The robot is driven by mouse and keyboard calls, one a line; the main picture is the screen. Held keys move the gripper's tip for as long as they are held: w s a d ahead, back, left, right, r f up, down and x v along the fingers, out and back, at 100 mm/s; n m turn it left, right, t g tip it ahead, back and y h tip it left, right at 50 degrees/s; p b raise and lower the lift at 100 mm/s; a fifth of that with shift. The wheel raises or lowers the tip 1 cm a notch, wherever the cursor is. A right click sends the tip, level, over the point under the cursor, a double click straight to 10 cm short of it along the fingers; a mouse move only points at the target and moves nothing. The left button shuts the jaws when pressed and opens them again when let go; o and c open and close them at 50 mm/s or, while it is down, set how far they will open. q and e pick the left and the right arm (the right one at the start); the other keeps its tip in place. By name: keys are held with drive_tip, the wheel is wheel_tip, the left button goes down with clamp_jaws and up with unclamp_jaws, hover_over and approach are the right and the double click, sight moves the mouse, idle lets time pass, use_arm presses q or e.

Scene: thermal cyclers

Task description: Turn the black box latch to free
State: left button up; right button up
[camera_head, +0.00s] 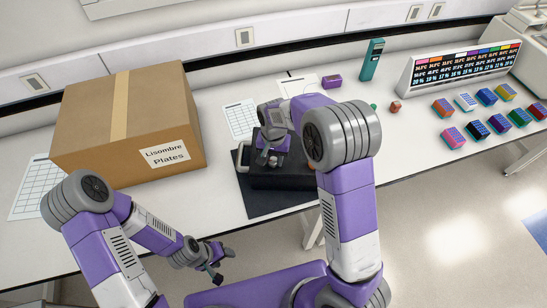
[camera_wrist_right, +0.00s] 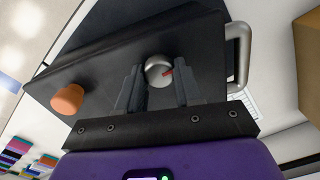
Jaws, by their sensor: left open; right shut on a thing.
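The black box (camera_head: 285,177) sits on a dark mat (camera_head: 262,204) on the bench, and it also shows in the right wrist view (camera_wrist_right: 120,58). Its latch is a round silver knob (camera_wrist_right: 158,70) with a red mark pointing right in the right wrist view. My right gripper (camera_wrist_right: 160,88) is at the box's face with its two dark fingers on either side of the knob, shut on it. In the head view my right arm hides part of the box and the right gripper (camera_head: 272,158). My left gripper (camera_head: 217,262) is open and empty, in front of the bench, away from the box.
A silver handle (camera_wrist_right: 238,55) and an orange knob (camera_wrist_right: 68,99) are on the box. A large cardboard box (camera_head: 128,115) stands to the left. Several coloured small racks (camera_head: 480,130) and a colour-labelled display (camera_head: 462,72) are at the right. Bench space right of the box is mostly clear.

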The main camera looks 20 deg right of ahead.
sight(272, 160)
drive_tip(key=n, duration=0.4)
drive_tip(key=shift+b, duration=0.35)
drive_tip(key=n, duration=0.4)
drive_tip(key=shift+a+n, duration=0.1)
drive_tip(key=shift+n, duration=0.3)
drive_tip(key=n, duration=0.3)
drive_tip(key=shift+n+b, duration=0.3)
drive_tip(key=shift+b, duration=0.05)
drive_tip(key=n, duration=0.4)
drive_tip(key=shift+a, duration=0.1)
drive_tip(key=shift+n, duration=0.3)
drive_tip(key=o, duration=1)
drive_tip(key=shift+s, duration=0.1)
drive_tip(key=shift+o, duration=0.2)
wheel_tip(272, 160, up, 8)
drive_tip(key=shift+f, duration=0.2)
